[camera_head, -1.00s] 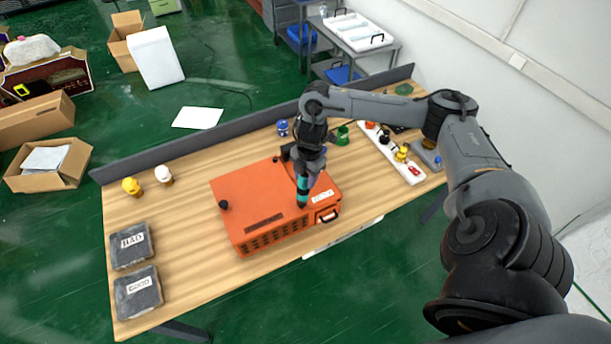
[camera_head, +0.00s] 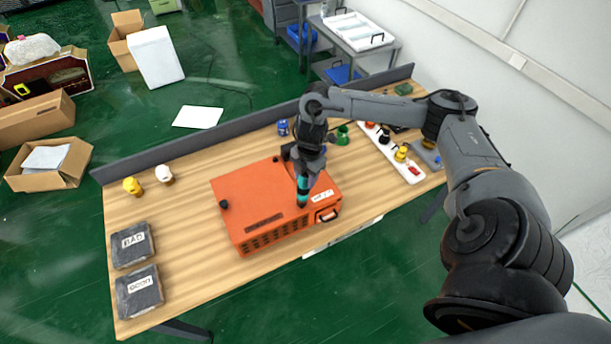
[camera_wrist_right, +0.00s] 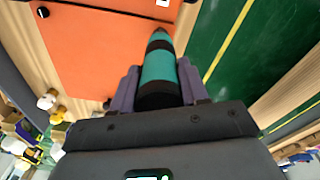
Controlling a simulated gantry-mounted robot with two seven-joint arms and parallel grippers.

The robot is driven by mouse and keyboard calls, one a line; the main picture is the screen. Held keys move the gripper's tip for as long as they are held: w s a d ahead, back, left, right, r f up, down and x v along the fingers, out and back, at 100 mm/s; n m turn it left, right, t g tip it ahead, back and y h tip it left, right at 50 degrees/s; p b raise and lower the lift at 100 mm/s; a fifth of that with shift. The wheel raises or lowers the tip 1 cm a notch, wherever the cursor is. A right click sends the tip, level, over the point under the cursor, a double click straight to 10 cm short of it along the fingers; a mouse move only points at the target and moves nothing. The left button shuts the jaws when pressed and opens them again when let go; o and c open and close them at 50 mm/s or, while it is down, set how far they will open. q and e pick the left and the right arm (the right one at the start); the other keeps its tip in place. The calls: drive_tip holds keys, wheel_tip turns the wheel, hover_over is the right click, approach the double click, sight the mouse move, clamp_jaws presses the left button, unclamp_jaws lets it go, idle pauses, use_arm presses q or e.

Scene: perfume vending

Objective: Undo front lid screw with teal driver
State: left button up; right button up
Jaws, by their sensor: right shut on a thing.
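The orange box (camera_head: 255,197) sits on the wooden table with its lid facing up; it also shows in the right wrist view (camera_wrist_right: 95,55). My right gripper (camera_head: 304,172) is shut on the teal driver (camera_head: 302,186) above the lid's front right part. In the right wrist view the teal driver (camera_wrist_right: 159,68) stands between the two fingers, its end toward the orange lid. The driver's tip and the screw under it are hidden, so contact cannot be told. A black knob (camera_head: 224,204) shows at the lid's left front. My left gripper is not in view.
Two dark trays labelled BAD (camera_head: 132,244) and GOOD (camera_head: 139,291) lie at the table's left. Yellow (camera_head: 132,186) and white (camera_head: 165,174) bottles stand behind them. A white rack (camera_head: 399,160) with several small items is at the right.

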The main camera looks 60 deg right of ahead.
idle(0.3)
drive_tip(key=shift+f+b, duration=0.3)
drive_tip(key=shift+f, duration=0.15)
idle(0.3)
drive_tip(key=shift+f, duration=0.35)
idle(2.5)
idle(0.7)
idle(0.3)
clamp_jaws()
drive_tip(key=shift+r, duration=0.15)
idle(0.4)
